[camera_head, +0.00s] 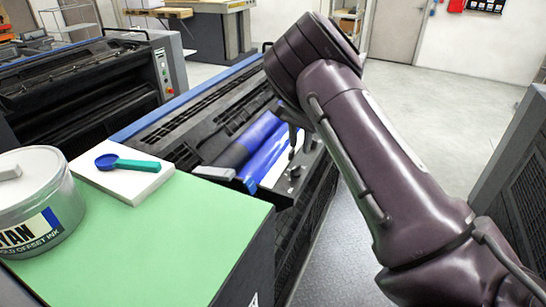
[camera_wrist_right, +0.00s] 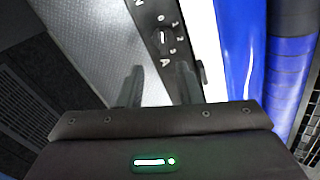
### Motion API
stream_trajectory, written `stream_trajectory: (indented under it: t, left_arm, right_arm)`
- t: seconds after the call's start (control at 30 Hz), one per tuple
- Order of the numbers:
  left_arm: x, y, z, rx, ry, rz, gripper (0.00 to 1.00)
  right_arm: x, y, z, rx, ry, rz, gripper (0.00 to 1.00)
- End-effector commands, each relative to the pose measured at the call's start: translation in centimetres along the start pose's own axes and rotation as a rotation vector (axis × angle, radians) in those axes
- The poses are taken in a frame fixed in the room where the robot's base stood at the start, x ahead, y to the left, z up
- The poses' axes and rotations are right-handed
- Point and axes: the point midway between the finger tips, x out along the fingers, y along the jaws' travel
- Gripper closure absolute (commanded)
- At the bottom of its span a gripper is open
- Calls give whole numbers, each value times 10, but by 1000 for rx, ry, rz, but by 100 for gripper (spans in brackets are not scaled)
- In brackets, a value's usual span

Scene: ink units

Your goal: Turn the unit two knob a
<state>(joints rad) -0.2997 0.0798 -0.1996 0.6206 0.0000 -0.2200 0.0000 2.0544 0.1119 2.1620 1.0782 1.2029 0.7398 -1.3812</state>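My right gripper (camera_wrist_right: 159,70) shows in the right wrist view with its two dark fingers apart and nothing between them. Just past the fingertips is a dark round knob (camera_wrist_right: 162,37) with a pale pointer mark. It sits on a dark panel, with printed 0, 1, 2, 3 around it and a letter A beside it. In the head view the right gripper (camera_head: 292,140) hangs over the right end of the ink unit (camera_head: 222,173), partly hidden by my arm. A small dark knob (camera_head: 295,171) shows near it. My left gripper is in neither view.
Blue rollers (camera_head: 264,150) lie beside the panel. At left, a green-topped cabinet (camera_head: 180,235) carries an ink tin (camera_head: 40,205) and a white block (camera_head: 125,185) with a blue and teal scoop (camera_head: 128,163). Open grey floor (camera_head: 450,100) lies to the right.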

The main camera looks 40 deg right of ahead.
Motion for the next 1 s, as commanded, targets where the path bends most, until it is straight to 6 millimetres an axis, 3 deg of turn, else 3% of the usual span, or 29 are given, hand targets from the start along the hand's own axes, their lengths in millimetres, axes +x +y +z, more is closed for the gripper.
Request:
stream_trajectory:
  t: [0.17, 0.6, 0.97, 1.0]
  left_arm:
    - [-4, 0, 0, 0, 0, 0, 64]
    - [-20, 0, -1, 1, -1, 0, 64]
    - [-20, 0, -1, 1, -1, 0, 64]
    - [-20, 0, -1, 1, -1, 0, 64]
  right_arm:
    - [4, -4, 9, -24, -26, -12, 68]
    - [65, -4, 9, -22, -22, -13, 68]
    - [73, -5, 9, -22, -20, -15, 68]
    - [73, -5, 9, -22, -20, -15, 73]
